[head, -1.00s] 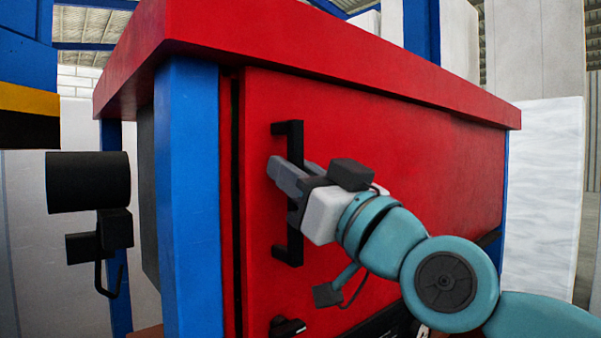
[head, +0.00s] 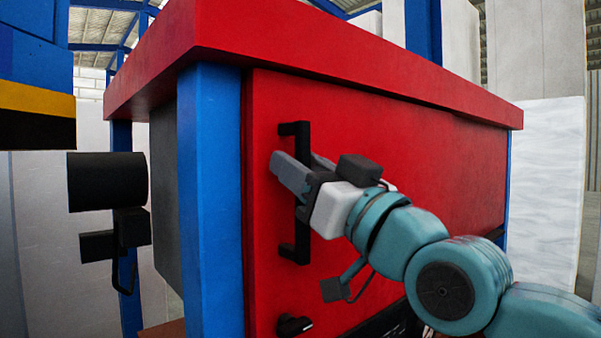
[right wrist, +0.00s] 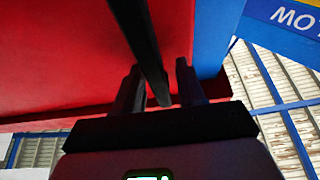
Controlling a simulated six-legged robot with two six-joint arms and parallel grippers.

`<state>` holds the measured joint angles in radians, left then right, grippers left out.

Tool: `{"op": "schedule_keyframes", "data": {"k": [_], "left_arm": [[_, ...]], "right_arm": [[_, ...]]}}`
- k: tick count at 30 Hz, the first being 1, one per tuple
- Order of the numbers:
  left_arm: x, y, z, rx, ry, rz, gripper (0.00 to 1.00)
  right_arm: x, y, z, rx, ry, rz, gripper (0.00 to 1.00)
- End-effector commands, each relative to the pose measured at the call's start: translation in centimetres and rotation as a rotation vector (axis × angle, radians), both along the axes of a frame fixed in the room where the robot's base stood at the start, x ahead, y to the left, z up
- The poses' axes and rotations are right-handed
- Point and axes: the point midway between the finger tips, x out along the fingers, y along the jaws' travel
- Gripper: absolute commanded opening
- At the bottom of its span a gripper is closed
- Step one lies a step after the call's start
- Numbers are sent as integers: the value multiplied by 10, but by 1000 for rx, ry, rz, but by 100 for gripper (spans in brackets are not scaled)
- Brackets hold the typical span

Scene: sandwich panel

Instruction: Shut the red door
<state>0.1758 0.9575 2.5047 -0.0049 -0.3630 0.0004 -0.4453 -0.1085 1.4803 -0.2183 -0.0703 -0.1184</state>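The red door (head: 400,185) fills the front of a cabinet with a red top and a blue corner post (head: 210,200). Its left edge looks close against the post, with only a thin dark line between. A black upright bar handle (head: 293,253) is fixed near that edge. My right gripper (head: 303,172) is at the handle's middle, its fingers on either side of the bar. In the right wrist view the bar (right wrist: 138,45) runs between the two fingers (right wrist: 160,90), with slim gaps showing beside it. My left gripper is not in view.
A black knob (head: 294,326) sits low on the door. A black cylinder on a bracket (head: 108,181) stands left of the cabinet. A blue block with a yellow stripe (head: 37,100) is at the upper left. Pale panels (head: 543,190) stand behind at the right.

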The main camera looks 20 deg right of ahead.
Motion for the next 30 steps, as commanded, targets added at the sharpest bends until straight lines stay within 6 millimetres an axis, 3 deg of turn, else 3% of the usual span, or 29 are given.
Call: {"op": "schedule_keyframes", "data": {"k": [11,14,24,30], "left_arm": [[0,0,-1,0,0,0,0],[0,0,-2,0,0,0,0],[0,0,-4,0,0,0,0],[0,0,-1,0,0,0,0]], "right_arm": [[-4,1,-6,-4,9,2,43],[-18,-3,-12,-3,9,2,43],[-97,-31,-44,-3,4,1,43],[-130,-42,-57,-3,3,1,43]]}}
